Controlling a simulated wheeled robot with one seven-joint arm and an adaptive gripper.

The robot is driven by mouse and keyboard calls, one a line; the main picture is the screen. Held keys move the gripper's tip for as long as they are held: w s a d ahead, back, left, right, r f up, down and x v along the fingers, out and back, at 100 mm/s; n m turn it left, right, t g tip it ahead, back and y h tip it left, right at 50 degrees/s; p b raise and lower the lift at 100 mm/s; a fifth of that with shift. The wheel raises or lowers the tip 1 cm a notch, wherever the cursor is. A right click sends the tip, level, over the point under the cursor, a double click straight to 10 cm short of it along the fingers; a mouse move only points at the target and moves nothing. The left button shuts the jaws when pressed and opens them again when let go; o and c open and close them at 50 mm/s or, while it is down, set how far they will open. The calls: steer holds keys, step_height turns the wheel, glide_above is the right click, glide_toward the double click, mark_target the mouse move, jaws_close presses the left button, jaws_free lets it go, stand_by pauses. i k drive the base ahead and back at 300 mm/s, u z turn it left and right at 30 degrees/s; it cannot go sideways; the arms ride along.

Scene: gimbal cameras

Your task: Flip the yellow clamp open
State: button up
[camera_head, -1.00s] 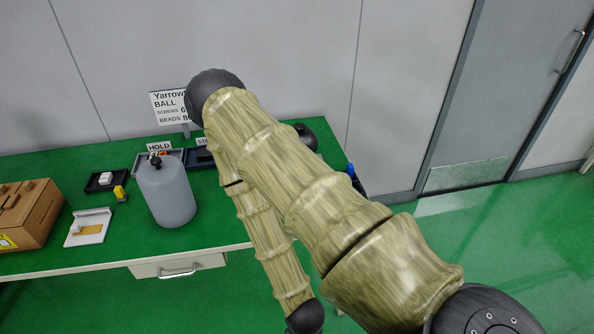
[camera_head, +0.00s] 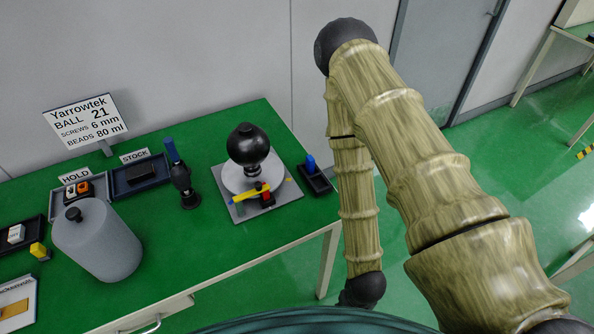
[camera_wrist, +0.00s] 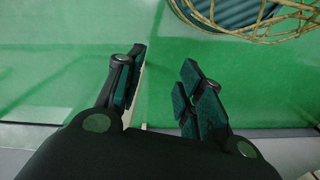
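The yellow clamp (camera_head: 249,195) is a bar with a red part by it, lying across the front of a grey square plate (camera_head: 281,204). The plate carries a white disc with a black ball-shaped piece (camera_head: 248,147) on it. They are on the green table, near its right end, in the head view. In the wrist view my gripper (camera_wrist: 160,85) is open, its two fingers apart with nothing between them. It is over green floor, and no clamp shows there. In the head view my arm hangs to the right of the table, and the gripper itself is hidden.
A black stand with a blue top (camera_head: 183,180) is left of the plate, and a small tray with a blue item (camera_head: 315,177) is right of it. A grey cylinder (camera_head: 98,240), HOLD and STOCK trays and a sign (camera_head: 87,118) are further left. Table front right is bare.

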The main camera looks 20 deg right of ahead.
mark_target(259, 188)
steer(key=z, duration=0.1)
steer(key=k, duration=1.2)
steer(key=u, duration=0.25)
steer(key=i, duration=0.6)
steer(key=u, duration=0.15)
